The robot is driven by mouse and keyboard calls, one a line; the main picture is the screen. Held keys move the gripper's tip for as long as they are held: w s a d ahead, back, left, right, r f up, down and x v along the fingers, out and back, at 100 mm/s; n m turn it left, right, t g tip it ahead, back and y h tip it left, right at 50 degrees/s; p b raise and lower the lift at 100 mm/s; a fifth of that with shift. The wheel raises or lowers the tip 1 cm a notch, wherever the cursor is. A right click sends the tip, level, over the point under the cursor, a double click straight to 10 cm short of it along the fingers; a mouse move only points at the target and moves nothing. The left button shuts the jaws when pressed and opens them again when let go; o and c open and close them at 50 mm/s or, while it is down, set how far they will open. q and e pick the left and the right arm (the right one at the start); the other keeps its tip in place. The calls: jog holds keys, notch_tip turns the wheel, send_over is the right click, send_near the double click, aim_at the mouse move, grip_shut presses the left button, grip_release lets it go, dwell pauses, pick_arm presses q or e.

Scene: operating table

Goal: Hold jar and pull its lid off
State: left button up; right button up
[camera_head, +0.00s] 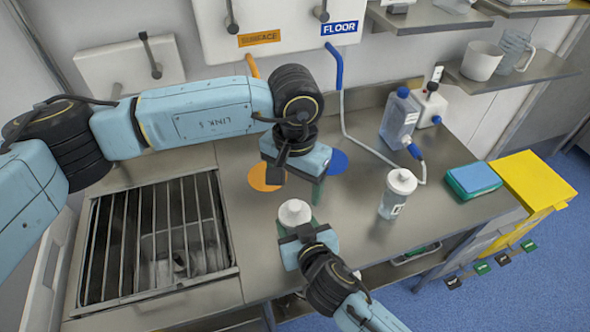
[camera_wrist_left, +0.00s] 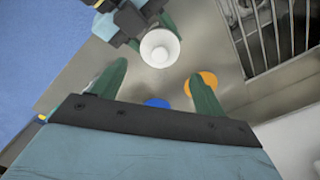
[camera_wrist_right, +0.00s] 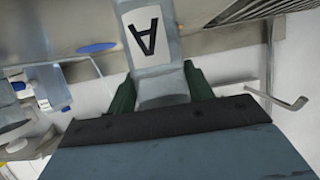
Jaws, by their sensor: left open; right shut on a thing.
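The jar, a grey translucent body with a white label marked A, fills the upper middle of the right wrist view (camera_wrist_right: 158,75). Its white lid (camera_head: 294,212) is on top in the head view and shows as a white disc in the left wrist view (camera_wrist_left: 160,47). My right gripper (camera_head: 298,230) is shut on the jar body, its green fingers on either side in the right wrist view (camera_wrist_right: 158,80). My left gripper (camera_head: 296,194) is open and empty, pointing down behind the lid and apart from it. Its spread fingers show in the left wrist view (camera_wrist_left: 157,72).
A second white-lidded container (camera_head: 395,195) stands to the right. A blue-capped bottle (camera_head: 400,115) and a tube are behind it. A sink with a metal grate (camera_head: 160,235) is at left. Blue-green packs (camera_head: 473,180) lie near the right edge.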

aim_at(295, 205)
pick_arm(q)
notch_tip(295, 205, down, 8)
dwell(0.4)
jog(key=c, duration=0.8)
jog(key=shift+c, duration=0.2)
jog(key=shift+r, duration=0.2)
jog(key=shift+r, duration=0.95)
jog(key=shift+r, duration=2)
pick_arm(e)
jog(key=o, duration=1.5)
